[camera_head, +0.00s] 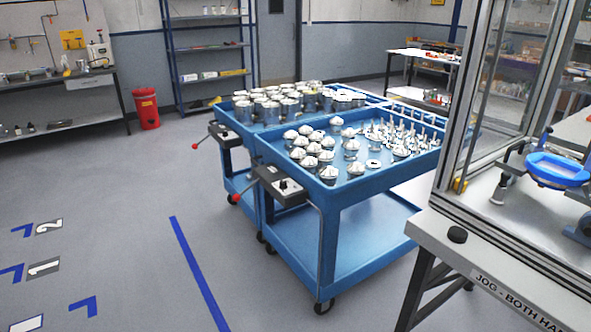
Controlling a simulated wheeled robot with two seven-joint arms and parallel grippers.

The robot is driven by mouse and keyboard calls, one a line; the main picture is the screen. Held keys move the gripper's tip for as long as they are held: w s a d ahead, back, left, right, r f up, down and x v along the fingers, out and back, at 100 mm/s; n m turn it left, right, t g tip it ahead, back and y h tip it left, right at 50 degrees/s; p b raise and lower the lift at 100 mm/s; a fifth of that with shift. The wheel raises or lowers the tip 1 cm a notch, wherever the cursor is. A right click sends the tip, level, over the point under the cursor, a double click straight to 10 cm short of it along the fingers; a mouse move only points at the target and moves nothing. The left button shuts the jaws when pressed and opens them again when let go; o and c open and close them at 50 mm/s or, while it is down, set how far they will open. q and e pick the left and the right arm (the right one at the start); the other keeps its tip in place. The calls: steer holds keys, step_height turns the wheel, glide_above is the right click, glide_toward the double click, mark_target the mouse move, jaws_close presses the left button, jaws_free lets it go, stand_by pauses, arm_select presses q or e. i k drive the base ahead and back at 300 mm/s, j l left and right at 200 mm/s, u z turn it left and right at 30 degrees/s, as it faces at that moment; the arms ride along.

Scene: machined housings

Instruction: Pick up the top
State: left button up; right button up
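Several small silvery metal housings with pale cone-shaped upper parts (312,150) stand on the left half of the near blue cart's tray (357,187). Several slimmer stemmed metal pieces (400,135) stand on that tray's right half. I cannot tell which piece is the top that the task names. Larger silvery cylinders (272,106) crowd the tray of the blue cart behind. Neither of my grippers is in view.
A framed machine (480,120) on a table (500,262) fills the right side, with a blue round fixture (558,168) inside. A red bin (146,108) and shelves (208,45) stand at the back. Floor at the left and front is clear.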

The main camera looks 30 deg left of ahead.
mark_target(353, 170)
steer(key=u, duration=0.65)
steer(key=i+l+z, duration=0.1)
steer(key=i, duration=0.6)
steer(key=i+l+z, duration=0.1)
steer(key=i, duration=0.65)
steer(key=l, duration=0.1)
